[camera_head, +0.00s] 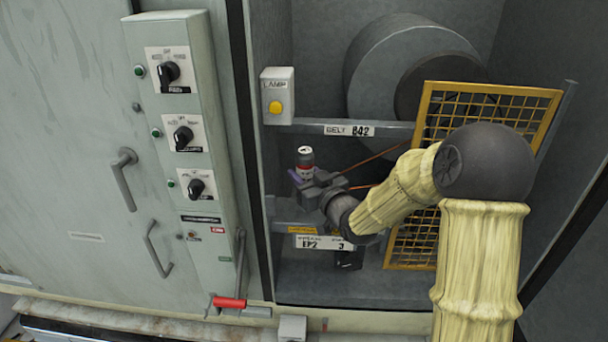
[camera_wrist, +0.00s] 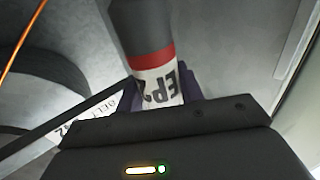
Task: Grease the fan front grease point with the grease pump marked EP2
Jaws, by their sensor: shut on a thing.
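The grease pump (camera_head: 305,157) is a small dark cylinder with a red band and a pale label. My gripper (camera_head: 308,176) is shut on it and holds it roughly upright inside the open cooler bay. In the wrist view the pump (camera_wrist: 152,50) shows its label reading EP2, upside down, between the jaws (camera_wrist: 165,98). A plate (camera_head: 322,242) below my gripper carries a label that reads EP2 and 3, with a yellow tag beside it. I cannot make out the grease point itself; my wrist and arm hide part of that area.
A yellow mesh guard (camera_head: 490,112) stands at the right, partly behind my arm. A rail marked BELT 842 (camera_head: 395,131) crosses the bay before a large grey round housing (camera_head: 405,60). A lamp box (camera_head: 278,95) and a panel of knobs (camera_head: 180,135) are at the left.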

